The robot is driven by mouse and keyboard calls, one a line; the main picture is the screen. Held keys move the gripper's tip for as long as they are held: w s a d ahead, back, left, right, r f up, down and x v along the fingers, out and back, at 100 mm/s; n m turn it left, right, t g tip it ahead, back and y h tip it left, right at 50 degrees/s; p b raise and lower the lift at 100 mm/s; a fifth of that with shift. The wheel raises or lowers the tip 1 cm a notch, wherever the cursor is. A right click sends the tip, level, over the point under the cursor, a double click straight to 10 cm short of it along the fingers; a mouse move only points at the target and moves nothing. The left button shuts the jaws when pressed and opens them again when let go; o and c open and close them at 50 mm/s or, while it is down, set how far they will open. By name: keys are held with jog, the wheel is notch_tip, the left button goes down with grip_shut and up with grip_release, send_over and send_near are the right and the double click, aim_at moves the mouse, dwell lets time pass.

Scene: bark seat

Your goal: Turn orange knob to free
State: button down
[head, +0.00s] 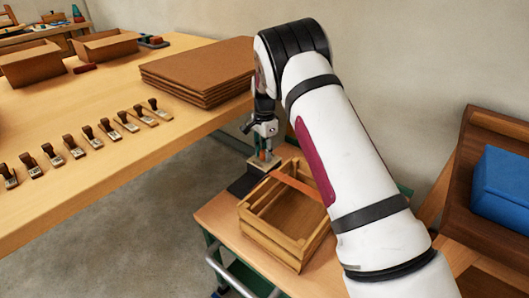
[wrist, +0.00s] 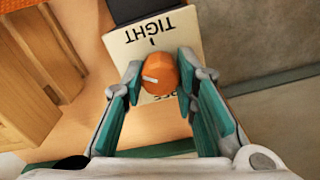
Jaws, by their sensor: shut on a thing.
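The orange knob (wrist: 160,75) sits on a cream plate (wrist: 128,48) with TIGHT printed upside down at the top of the wrist view. A second word, partly hidden, shows its last letters below the knob. The knob's white mark points left in that view, toward neither word. A short black tick stands beside TIGHT. My gripper (wrist: 160,77) is shut on the knob, with one teal-padded finger on each side. In the head view my gripper (head: 264,146) reaches down over a dark base (head: 246,182); the knob is mostly hidden there.
A wooden slatted crate (head: 285,238) with an orange strip across it stands close beside the dark base on a small table. A long workbench (head: 110,120) on the left holds stamps, open boxes and a stack of brown sheets (head: 200,70). A blue block (head: 505,185) lies at right.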

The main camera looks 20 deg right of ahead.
jog(key=n, duration=0.6)
jog(key=shift+n, duration=0.3)
jog(key=n, duration=1.2)
jog(key=shift+n, duration=0.3)
jog(key=n, duration=0.5)
jog(key=shift+a+n, duration=0.1)
jog(key=shift+n, duration=0.3)
jog(key=c, duration=1.3)
grip_release()
